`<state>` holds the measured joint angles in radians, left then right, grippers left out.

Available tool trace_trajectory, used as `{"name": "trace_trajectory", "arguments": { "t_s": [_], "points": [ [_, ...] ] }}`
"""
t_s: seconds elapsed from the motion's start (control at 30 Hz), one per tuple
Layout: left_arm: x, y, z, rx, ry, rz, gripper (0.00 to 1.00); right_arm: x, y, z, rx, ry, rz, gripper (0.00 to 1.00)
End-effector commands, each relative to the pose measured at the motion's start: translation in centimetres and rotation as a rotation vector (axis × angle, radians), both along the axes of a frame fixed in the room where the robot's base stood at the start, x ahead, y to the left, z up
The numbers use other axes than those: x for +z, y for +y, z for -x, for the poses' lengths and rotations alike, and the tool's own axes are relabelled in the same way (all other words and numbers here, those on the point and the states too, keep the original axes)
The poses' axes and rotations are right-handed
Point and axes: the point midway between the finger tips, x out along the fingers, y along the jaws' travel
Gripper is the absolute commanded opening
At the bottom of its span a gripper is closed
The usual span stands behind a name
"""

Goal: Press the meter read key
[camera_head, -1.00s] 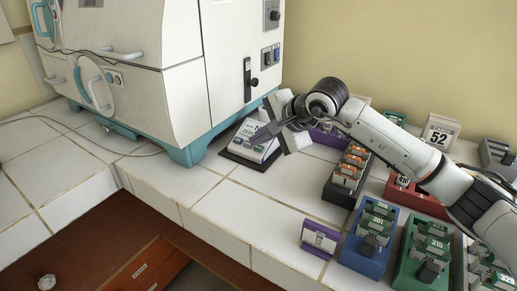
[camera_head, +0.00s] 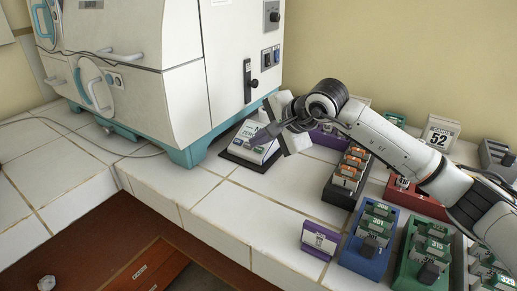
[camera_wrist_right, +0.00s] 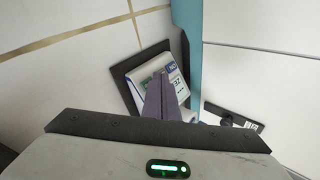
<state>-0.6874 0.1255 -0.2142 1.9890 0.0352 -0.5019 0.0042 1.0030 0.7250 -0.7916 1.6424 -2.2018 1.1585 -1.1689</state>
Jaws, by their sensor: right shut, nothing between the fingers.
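The meter (camera_head: 248,144) is a small white device with a sloped face on a dark base, on the tiled bench beside the incubator. It also shows in the right wrist view (camera_wrist_right: 143,73), with a green-edged display and blue labels. My right gripper (camera_head: 258,139) is shut and empty, its fingertips over the meter's face. In the right wrist view its closed fingers (camera_wrist_right: 160,88) cover part of the face and hide some of the keys. I cannot tell whether the tips touch a key. My left gripper is in neither view.
The white incubator (camera_head: 180,75) with teal feet stands just left of the meter. Racks of labelled blocks, blue (camera_head: 364,262), green (camera_head: 411,275) and black (camera_head: 338,192), stand to the right. A purple holder (camera_head: 319,240) is near the front edge. The bench in front of the meter is clear.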

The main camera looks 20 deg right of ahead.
Motion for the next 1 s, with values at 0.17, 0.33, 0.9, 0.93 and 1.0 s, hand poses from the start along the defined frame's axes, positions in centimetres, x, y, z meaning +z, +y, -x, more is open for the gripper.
{"name": "trace_trajectory", "arguments": {
  "t_s": [0.17,0.33,0.9,0.93,1.0],
  "points": [
    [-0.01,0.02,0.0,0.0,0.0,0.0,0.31,-0.01,0.01,0.0,0.0,0.0,0.0,0.0],
    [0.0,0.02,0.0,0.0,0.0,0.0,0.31,-0.01,0.01,0.0,0.0,0.0,0.0,0.0],
    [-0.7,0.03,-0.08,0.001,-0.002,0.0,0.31,-0.69,-0.21,-0.16,0.0,0.0,0.0,0.0],
    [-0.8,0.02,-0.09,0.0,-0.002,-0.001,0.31,-0.78,-0.24,-0.19,0.0,0.0,0.0,0.0],
    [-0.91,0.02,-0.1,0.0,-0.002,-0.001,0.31,-0.86,-0.29,-0.23,0.0,0.0,0.0,0.0]
  ]
}}
